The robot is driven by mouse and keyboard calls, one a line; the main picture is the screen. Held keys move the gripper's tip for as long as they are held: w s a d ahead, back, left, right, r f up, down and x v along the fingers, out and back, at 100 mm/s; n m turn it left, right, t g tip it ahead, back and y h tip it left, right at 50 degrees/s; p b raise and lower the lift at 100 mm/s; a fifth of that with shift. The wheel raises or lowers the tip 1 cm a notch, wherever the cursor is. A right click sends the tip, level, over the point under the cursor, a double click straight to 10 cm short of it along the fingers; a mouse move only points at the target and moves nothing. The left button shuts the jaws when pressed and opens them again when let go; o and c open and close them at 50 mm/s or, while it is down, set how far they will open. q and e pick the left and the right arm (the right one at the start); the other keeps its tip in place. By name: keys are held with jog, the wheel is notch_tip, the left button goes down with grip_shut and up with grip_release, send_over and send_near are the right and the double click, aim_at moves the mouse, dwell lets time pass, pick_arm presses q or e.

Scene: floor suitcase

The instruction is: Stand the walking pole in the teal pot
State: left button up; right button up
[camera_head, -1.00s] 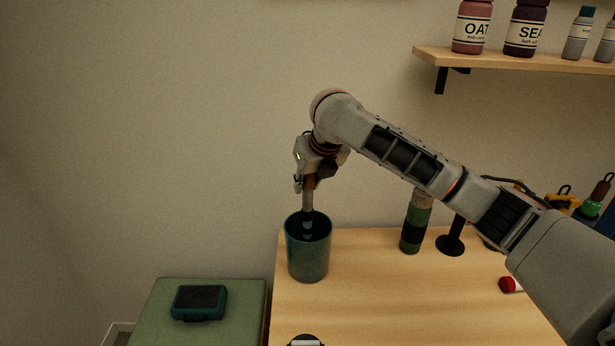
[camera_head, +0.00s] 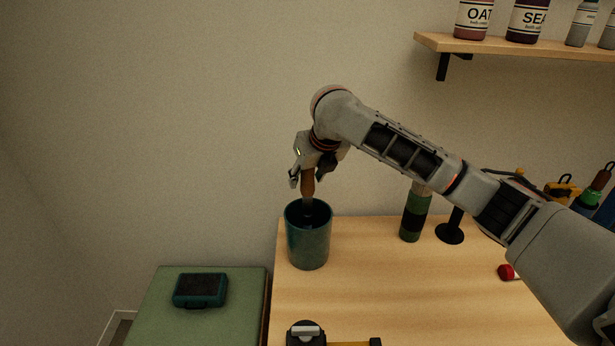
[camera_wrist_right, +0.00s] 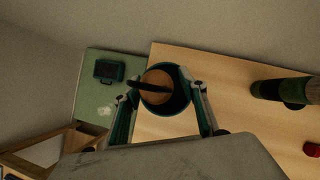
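The teal pot (camera_head: 308,242) stands upright at the back left corner of the wooden table. The walking pole (camera_head: 308,186) is upright with its lower part inside the pot and its brown handle above the rim. In the right wrist view the handle's round tan top (camera_wrist_right: 156,78), with a dark band across it, lies over the pot's opening (camera_wrist_right: 178,106). My right gripper (camera_head: 308,178) is above the pot, with its fingers spread on either side of the handle; the right wrist view shows gaps on both sides. The pole's foot is hidden inside the pot. My left gripper is out of view.
A green bottle (camera_head: 415,214) and a black stand (camera_head: 450,232) are right of the pot, under my arm. A red-capped item (camera_head: 506,272) lies farther right. A tape measure (camera_head: 305,335) is at the front. A teal case (camera_head: 200,290) sits on a green stool (camera_head: 158,318).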

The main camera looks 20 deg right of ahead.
jog(key=v, duration=1.2)
dwell(0.8)
